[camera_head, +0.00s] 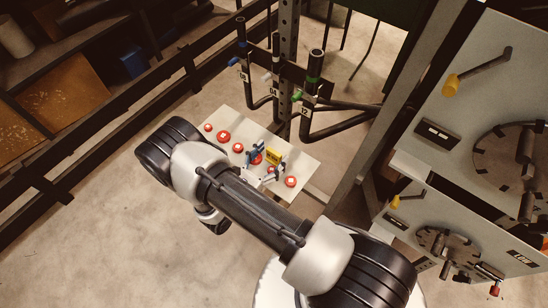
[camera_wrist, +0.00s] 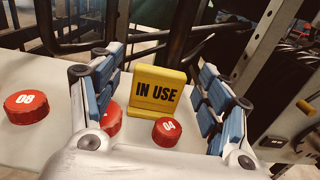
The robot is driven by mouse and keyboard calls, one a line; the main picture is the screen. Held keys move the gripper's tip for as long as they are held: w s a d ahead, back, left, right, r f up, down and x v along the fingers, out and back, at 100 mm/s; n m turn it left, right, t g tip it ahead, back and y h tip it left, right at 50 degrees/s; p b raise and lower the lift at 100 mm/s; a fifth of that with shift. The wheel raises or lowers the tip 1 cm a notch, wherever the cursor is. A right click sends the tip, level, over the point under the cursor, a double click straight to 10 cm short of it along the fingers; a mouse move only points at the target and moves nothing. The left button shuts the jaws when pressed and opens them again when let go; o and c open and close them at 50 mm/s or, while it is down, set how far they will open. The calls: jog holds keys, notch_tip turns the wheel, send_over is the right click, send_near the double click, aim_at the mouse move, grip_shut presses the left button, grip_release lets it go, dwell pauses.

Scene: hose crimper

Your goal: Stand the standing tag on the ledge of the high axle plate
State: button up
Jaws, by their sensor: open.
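The standing tag is a yellow sign reading "IN USE" (camera_wrist: 158,92). It stands upright on a pale board among red caps, and also shows small in the head view (camera_head: 273,156). My gripper (camera_wrist: 162,66) is open, its blue-padded fingers on either side of the tag with gaps visible. In the head view my gripper (camera_head: 267,160) is over the board. A grey upper panel (camera_head: 475,100) with a dark round disc (camera_head: 510,155) is at the right of the head view; it may be the high axle plate. I cannot make out its ledge clearly.
The pale board (camera_head: 238,118) carries several red caps, including one (camera_wrist: 168,131) just in front of the tag. Dark bent hoses (camera_head: 340,122) hang on a post behind. A lower panel (camera_head: 400,222) with another disc and a grey upright (camera_head: 385,110) are at right.

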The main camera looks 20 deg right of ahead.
aim_at(274, 152)
jog(key=shift+x, duration=0.95)
jog(key=c, duration=1.1)
jog(key=shift+o, duration=0.2)
notch_tip(274, 152, up, 23)
jog(key=w+n+t+y+p, duration=0.1)
jog(key=n+t+y+p, duration=0.4)
jog(key=y+p, duration=0.1)
jog(key=shift+w+a+f, duration=0.2)
jog(key=shift+a, duration=0.2)
